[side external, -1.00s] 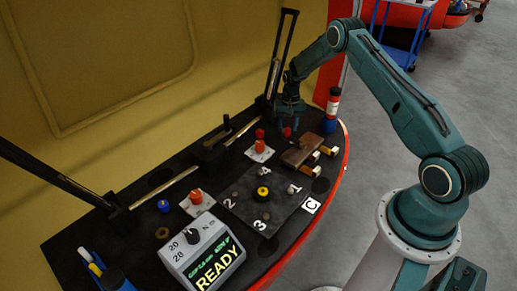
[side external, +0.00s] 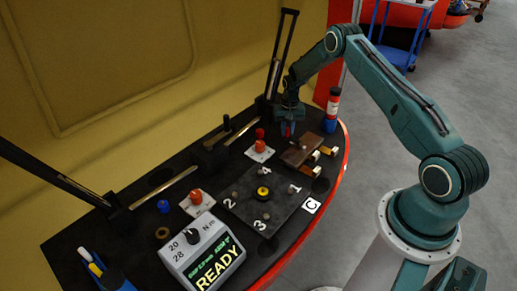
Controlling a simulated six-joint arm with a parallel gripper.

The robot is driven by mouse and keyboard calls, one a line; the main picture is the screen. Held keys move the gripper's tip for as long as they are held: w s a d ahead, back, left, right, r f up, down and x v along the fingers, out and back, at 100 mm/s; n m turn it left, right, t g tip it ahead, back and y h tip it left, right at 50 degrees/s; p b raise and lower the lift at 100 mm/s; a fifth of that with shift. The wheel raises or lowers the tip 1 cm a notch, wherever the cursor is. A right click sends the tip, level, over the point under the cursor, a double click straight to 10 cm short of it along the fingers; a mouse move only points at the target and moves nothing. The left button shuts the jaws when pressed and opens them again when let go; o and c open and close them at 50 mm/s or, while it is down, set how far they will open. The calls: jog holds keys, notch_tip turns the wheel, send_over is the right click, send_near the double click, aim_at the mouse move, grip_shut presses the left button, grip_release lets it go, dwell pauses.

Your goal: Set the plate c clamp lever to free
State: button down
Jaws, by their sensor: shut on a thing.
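A brown clamp block (side external: 297,156) sits at the plate's far edge. A red lever knob (side external: 287,130) stands just behind the block. My gripper (side external: 288,131) points down there and is shut on this knob, its fingers partly hiding it. The lever's shaft is too small and dark to read its exact angle.
A red-and-blue bottle (side external: 332,110) stands close to the right of my gripper. A second red knob (side external: 260,133) stands left of it on a white base. Tall black levers rise behind. A torque display (side external: 203,252) reading READY sits in front.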

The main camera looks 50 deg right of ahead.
jog(key=shift+d, duration=0.15)
jog(key=shift+s+d+m, duration=0.1)
jog(key=shift+d+m, duration=0.6)
jog(key=shift+m, duration=0.6)
jog(key=shift+s+d+m, duration=0.3)
jog(key=shift+d+m, duration=0.5)
jog(key=shift+m, duration=0.4)
jog(key=m, duration=0.1)
jog(key=s+d+m, duration=0.1)
jog(key=m, duration=0.1)
jog(key=d+m, duration=0.1)
jog(key=shift+s+d+m, duration=0.2)
jog(key=shift+s+m, duration=0.1)
jog(key=shift+s, duration=0.05)
jog(key=s+m, duration=0.1)
jog(key=d+m, duration=0.1)
jog(key=m, duration=0.1)
jog(key=s+m, duration=0.1)
jog(key=shift+s+d+m, duration=0.25)
jog(key=shift+s+m, duration=0.05)
jog(key=shift+s+d+m, duration=0.1)
jog(key=shift+s+m, duration=0.55)
jog(key=shift+m, duration=0.35)
jog(key=shift+s+d+m, duration=0.1)
jog(key=shift+s+m, duration=0.5)
jog(key=shift+m, duration=0.4)
jog(key=c, duration=1.3)
grip_release()
